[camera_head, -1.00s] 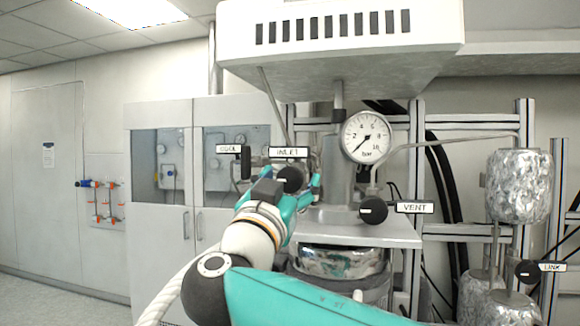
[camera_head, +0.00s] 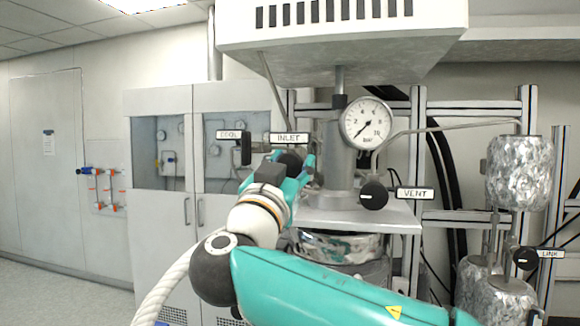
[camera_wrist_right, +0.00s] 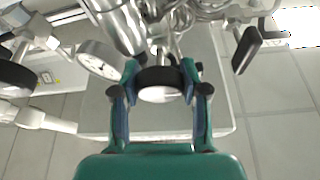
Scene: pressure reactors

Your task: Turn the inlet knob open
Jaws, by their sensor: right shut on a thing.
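The black inlet knob (camera_head: 290,162) sits below the white INLET label (camera_head: 289,138) in the head view. My right gripper (camera_head: 287,166) reaches it from the front, with teal fingers on both sides of it. In the right wrist view the inlet knob (camera_wrist_right: 160,84) is between the two fingertips of my right gripper (camera_wrist_right: 160,80), which is shut on it. The knob's pointer direction is hidden by the gripper in the head view. My left gripper is not in view.
The black COOL knob (camera_head: 246,148) is close on the left. A pressure gauge (camera_head: 366,123) and the black VENT knob (camera_head: 374,195) are on the right. The LINK knob (camera_head: 525,258) is farther right. A metal housing (camera_head: 340,45) overhangs above.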

